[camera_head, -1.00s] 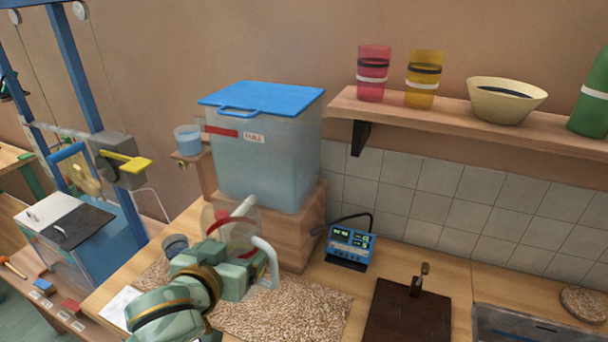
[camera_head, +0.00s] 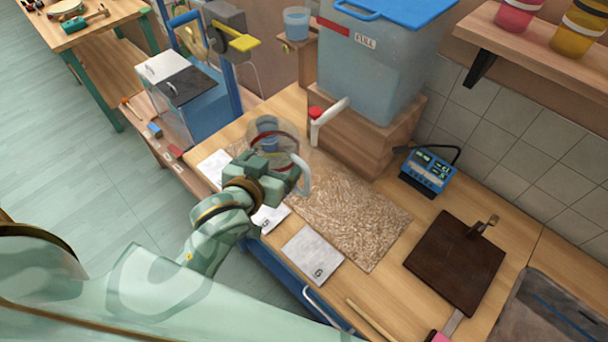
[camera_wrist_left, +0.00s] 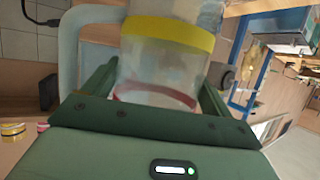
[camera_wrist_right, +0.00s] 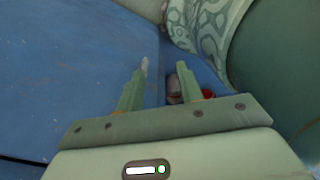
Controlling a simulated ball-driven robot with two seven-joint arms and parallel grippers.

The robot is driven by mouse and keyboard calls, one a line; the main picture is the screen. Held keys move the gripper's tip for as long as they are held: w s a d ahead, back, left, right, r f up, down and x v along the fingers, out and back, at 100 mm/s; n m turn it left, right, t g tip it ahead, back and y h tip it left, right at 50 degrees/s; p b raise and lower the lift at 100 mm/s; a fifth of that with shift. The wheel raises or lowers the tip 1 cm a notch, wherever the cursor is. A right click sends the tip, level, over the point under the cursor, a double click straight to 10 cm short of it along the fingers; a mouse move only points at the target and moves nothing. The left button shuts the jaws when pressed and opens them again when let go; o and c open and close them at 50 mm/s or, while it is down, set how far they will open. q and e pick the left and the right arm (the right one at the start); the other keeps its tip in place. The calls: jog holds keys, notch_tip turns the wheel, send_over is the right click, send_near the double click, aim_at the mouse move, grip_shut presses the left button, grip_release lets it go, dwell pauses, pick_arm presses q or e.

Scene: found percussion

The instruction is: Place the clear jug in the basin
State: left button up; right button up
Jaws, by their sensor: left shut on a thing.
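The clear jug (camera_head: 290,134) is see-through, with a pale handle, and is in my left gripper (camera_head: 278,168) over the left end of the counter. In the left wrist view the jug (camera_wrist_left: 165,62) shows a yellow band and a red band, between the two fingers of the gripper (camera_wrist_left: 158,92). Whether it holds water is unclear. A dark grey sink-like basin (camera_head: 522,302) is cut off at the lower right of the head view. My right gripper (camera_wrist_right: 162,72) is open and shows only in its own wrist view, near a blue surface.
A full water tank (camera_head: 375,65) with a white tap (camera_head: 328,120) stands on a wooden block (camera_head: 368,138) beside the jug. A speckled mat (camera_head: 350,215), a blue meter (camera_head: 428,170) and a dark board (camera_head: 455,262) lie between jug and basin. A small blue cup (camera_head: 296,24) sits on a ledge.

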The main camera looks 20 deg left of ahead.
aim_at(276, 141)
pick_arm(q)
jog(key=shift+w+r, duration=0.1)
jog(key=shift+w, duration=0.1)
jog(key=w+a+f, duration=0.1)
jog(key=w, duration=0.1)
jog(key=w+a+f+b, duration=0.1)
jog(key=w, duration=0.2)
jog(key=w+a+f, duration=0.1)
jog(key=w+f, duration=0.1)
jog(key=w, duration=0.1)
jog(key=shift+w+a+b, duration=0.1)
jog(key=shift+a+b, duration=0.25)
jog(key=shift+b, duration=0.05)
jog(key=w+f+b, duration=0.1)
jog(key=f, duration=0.2)
jog(key=w+a+f+b, duration=0.1)
jog(key=f, duration=0.2)
jog(key=w+a+f+b, duration=0.1)
jog(key=w+f, duration=0.1)
jog(key=f, duration=0.1)
jog(key=shift+w+b, duration=0.1)
jog(key=shift+b, duration=0.2)
jog(key=shift+r, duration=0.1)
pick_arm(e)
jog(key=f, duration=0.1)
jog(key=s+f, duration=0.1)
jog(key=f, duration=0.3)
jog(key=shift+s+f, duration=0.15)
jog(key=shift+s, duration=0.25)
